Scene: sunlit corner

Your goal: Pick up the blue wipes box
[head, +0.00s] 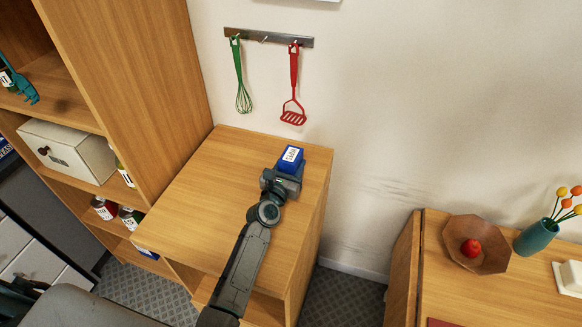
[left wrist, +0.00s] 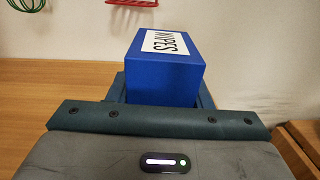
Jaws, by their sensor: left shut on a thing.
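The blue wipes box (head: 291,157) is at the back right of the wooden cabinet top (head: 200,190), close to the wall. It has a white label, which reads "WIPES" in the left wrist view, where the box (left wrist: 165,75) sits upright between the fingers. My left gripper (head: 286,172) is shut on the box, reaching it from the front. The lower part of the box is hidden by the gripper, so I cannot tell whether it touches the cabinet top. My right gripper is not in view.
A green whisk (head: 241,85) and a red masher (head: 294,90) hang from a wall rail (head: 268,38) above. A tall shelf (head: 140,80) stands at the left. A table with a wooden bowl (head: 460,235) and teal vase (head: 537,237) is at the right. The cabinet top's left side is clear.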

